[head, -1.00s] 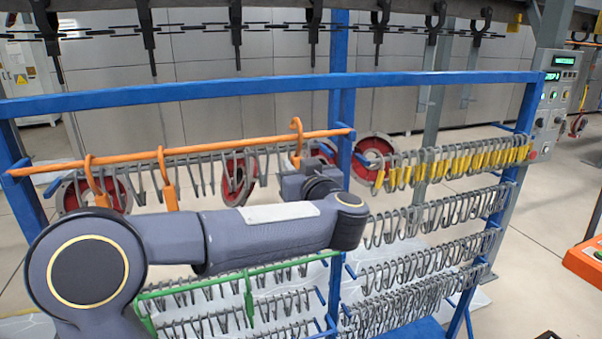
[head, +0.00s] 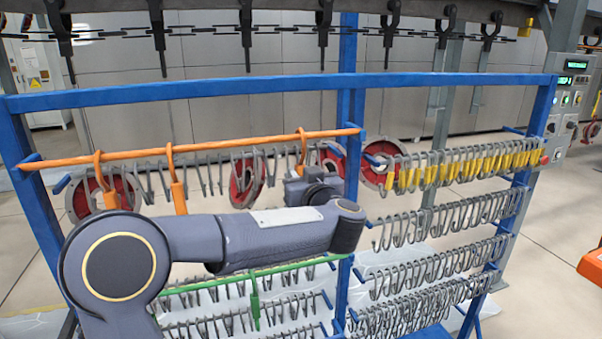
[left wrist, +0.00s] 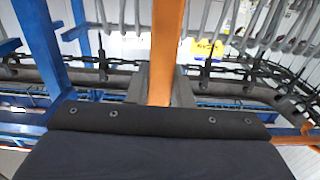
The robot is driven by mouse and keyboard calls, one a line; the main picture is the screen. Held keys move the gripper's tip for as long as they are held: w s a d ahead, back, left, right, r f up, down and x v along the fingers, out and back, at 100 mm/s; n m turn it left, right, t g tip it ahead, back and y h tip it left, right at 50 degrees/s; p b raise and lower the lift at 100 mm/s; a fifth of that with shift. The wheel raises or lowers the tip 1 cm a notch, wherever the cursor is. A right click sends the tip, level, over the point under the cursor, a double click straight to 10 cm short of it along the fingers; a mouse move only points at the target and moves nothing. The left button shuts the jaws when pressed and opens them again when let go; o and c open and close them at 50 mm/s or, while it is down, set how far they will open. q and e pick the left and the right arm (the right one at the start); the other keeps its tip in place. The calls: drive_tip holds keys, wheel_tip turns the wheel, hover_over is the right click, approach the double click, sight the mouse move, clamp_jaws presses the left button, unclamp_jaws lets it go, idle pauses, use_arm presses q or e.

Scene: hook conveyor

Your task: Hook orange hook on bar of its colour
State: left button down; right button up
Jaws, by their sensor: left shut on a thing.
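An orange bar (head: 225,142) runs along the upper left of the blue rack. Two orange hooks, a left one (head: 107,190) and a middle one (head: 177,190), hang on it. A third orange hook (head: 302,146) is near the bar's right end; its curved top shows just above the bar, and whether it touches the bar is unclear. My left gripper (left wrist: 161,90) is shut on this hook's shank in the left wrist view. In the head view my left arm and wrist hide the fingers and the hook's lower part. My right gripper is out of view.
Grey hooks hang in rows on the rack (head: 352,90), some with yellow shanks (head: 470,166). A green bar (head: 240,274) is below my arm. Red reels (head: 245,180) are behind the orange bar. An overhead conveyor with black hangers (head: 245,35) crosses above.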

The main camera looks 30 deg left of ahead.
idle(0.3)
use_arm(q)
drive_tip(key=c, duration=1.2)
unclamp_jaws()
drive_tip(key=s+d+r+m+t+h+b, duration=0.2)
drive_tip(key=s+d+m+t+h, duration=0.3)
drive_tip(key=d+t+h, duration=0.45)
drive_tip(key=s+d+f+m+g+h, duration=0.4)
drive_tip(key=s+d+f+h, duration=0.1)
drive_tip(key=d+h, duration=0.1)
drive_tip(key=s+d+f+g+h, duration=0.1)
drive_tip(key=s+f+g+h, duration=0.1)
drive_tip(key=s+f+g, duration=0.9)
drive_tip(key=s+f, duration=0.9)
drive_tip(key=shift+s+f+n, duration=0.2)
drive_tip(key=shift+f+n, duration=0.1)
drive_tip(key=shift+f, duration=0.05)
